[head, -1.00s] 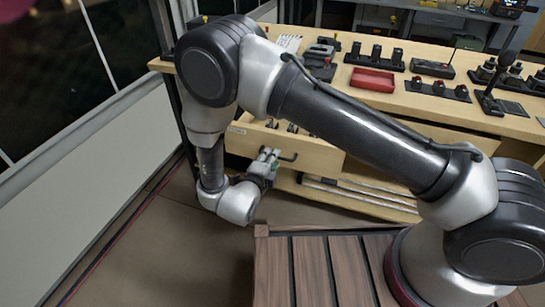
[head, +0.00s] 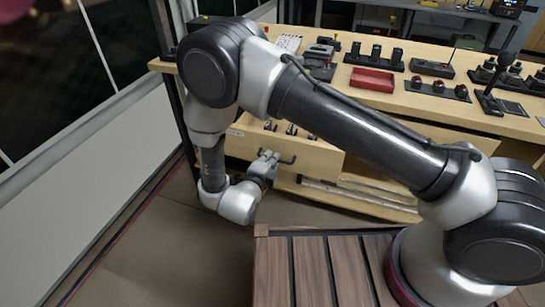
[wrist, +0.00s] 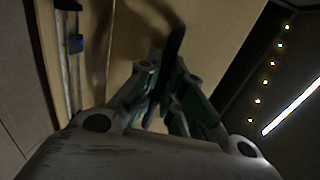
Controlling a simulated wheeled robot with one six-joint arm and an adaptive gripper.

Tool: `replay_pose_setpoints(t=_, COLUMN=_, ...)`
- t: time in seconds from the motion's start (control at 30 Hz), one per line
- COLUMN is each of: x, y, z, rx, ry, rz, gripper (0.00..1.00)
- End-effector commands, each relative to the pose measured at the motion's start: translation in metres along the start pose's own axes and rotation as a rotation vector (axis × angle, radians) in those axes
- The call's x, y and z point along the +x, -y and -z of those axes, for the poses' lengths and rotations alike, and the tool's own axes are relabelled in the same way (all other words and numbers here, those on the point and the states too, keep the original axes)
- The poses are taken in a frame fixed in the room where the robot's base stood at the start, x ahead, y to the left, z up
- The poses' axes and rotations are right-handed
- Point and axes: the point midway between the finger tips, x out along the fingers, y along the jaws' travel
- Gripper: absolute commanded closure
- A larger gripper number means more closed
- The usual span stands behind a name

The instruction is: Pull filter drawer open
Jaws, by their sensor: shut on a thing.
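The filter drawer (head: 315,157) is a pale wood drawer under the left part of the bench. It stands partly open, with several dark items visible inside its top. Its dark bar handle (head: 288,161) is on the front face. My gripper (head: 266,160) is at the left part of this handle, and its fingers are shut on it. In the wrist view the dark handle bar (wrist: 174,45) runs between the greenish finger pads (wrist: 162,88), against the pale drawer front (wrist: 120,40). The fingers hide part of the handle.
The wooden bench (head: 440,105) holds a red tray (head: 372,79) and several dark devices. A lower shelf with long rods (head: 350,192) is below the drawer. A slatted wooden platform (head: 315,270) is in front. The floor (head: 160,250) at left is clear, beside a pale wall panel.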

Motion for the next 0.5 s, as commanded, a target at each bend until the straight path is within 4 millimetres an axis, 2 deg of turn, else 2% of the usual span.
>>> replay_pose_setpoints(t=0.1, x=-0.023, y=-0.006, z=-0.002, rx=-0.001, ry=0.005, rz=-0.003, gripper=1.0)
replay_pose_setpoints(t=0.2, x=-0.034, y=-0.008, z=-0.001, rx=-0.001, ry=0.004, rz=-0.003, gripper=1.0)
replay_pose_setpoints(t=0.5, x=-0.036, y=-0.009, z=0.0, rx=-0.001, ry=0.002, rz=-0.004, gripper=1.0)
